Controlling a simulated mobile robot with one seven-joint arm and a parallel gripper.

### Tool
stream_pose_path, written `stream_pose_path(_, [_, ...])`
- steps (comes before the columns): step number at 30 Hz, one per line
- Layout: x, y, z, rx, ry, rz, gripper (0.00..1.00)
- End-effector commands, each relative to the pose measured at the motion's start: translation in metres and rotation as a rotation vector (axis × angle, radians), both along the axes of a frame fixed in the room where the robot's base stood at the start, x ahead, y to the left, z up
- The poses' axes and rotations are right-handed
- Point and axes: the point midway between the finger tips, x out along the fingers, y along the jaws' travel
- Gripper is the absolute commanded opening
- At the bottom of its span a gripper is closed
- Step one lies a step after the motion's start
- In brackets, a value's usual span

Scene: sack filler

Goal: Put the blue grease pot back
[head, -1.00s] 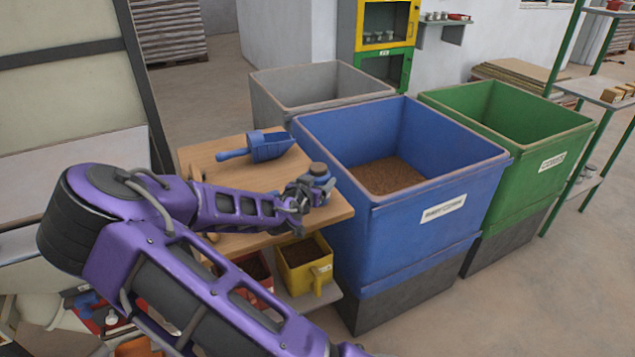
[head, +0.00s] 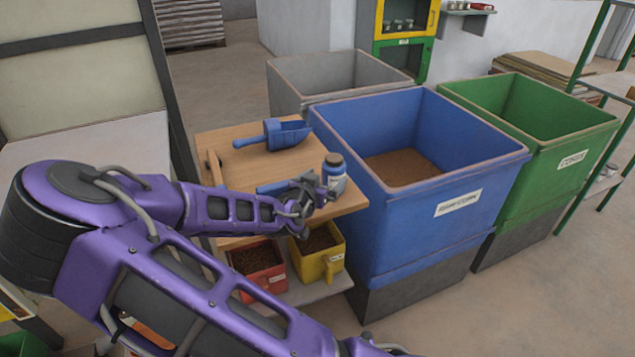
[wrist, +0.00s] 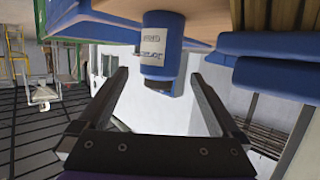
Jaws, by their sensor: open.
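The blue grease pot (head: 334,172) has a dark lid and a pale label. It stands upright near the right end of the wooden bench top (head: 225,165), close to the blue bin. My gripper (head: 322,193) is low over the bench, right beside the pot on its near left side. The wrist view is upside down; there the pot (wrist: 158,58) shows ahead of my open gripper (wrist: 160,78), roughly centred between the fingertips. The jaws hold nothing. I cannot tell whether the fingers touch the pot.
A blue scoop (head: 287,134) lies at the back of the bench, and another blue item (head: 272,187) lies behind my arm. The large blue bin (head: 410,225) stands right against the bench. Red (head: 258,262) and yellow (head: 322,255) tubs sit on the shelf below.

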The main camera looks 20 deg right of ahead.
Motion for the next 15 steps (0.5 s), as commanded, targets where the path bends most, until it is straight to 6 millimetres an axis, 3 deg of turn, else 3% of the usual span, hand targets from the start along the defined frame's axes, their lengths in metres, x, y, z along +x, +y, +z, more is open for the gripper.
stream_pose_path(6, [-0.025,0.026,0.013,-0.001,-0.001,0.003,1.0])
stream_pose_path(15, [-0.038,0.036,0.017,0.0,0.0,0.0,1.0])
